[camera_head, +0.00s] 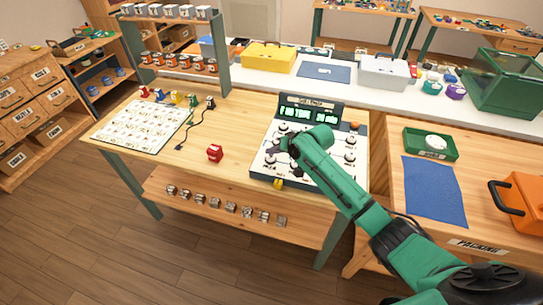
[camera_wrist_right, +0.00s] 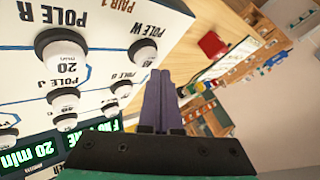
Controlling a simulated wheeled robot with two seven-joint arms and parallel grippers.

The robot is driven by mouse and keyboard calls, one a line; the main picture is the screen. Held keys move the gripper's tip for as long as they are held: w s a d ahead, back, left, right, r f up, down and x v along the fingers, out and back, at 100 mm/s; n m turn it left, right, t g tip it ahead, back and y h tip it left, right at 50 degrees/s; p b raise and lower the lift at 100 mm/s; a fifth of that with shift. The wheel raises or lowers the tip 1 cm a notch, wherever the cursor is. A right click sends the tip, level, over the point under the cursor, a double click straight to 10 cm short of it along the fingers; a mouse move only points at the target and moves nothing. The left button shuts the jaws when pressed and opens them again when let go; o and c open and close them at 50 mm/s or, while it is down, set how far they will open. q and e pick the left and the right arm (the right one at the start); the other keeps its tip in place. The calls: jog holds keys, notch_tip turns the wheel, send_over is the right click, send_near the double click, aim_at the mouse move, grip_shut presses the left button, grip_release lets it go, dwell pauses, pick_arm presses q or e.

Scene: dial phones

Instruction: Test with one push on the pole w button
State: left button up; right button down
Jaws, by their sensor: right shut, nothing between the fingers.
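The tester (camera_head: 263,166) is a white panel with a dark upright display (camera_head: 308,113) lit in green, standing on the wooden bench. In the right wrist view, the pole w button (camera_wrist_right: 147,52) is a white round cap in a dark ring, beside its label "POLE W". My right gripper (camera_head: 284,144) is over the left part of the panel. In the right wrist view, its purple fingers (camera_wrist_right: 160,73) are shut and empty, with the tips beside the pole w button's edge; I cannot tell whether they touch. My left gripper is not in view.
Pole R (camera_wrist_right: 65,55) and other buttons lie close by on the panel. A red block (camera_head: 215,153) stands left of the tester. A card sheet (camera_head: 143,126) lies further left. A green tray (camera_head: 430,144) and a blue mat (camera_head: 434,190) are on the right table.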

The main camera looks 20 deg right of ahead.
aim_at(273, 159)
dwell(0.4)
jog(key=shift+f, duration=0.45)
jog(key=shift+f, duration=0.3)
dwell(0.3)
jog(key=shift+r+p, duration=0.75)
notch_tip(273, 159, up, 6)
jog(key=p, duration=0.6)
jog(key=shift+p, duration=0.35)
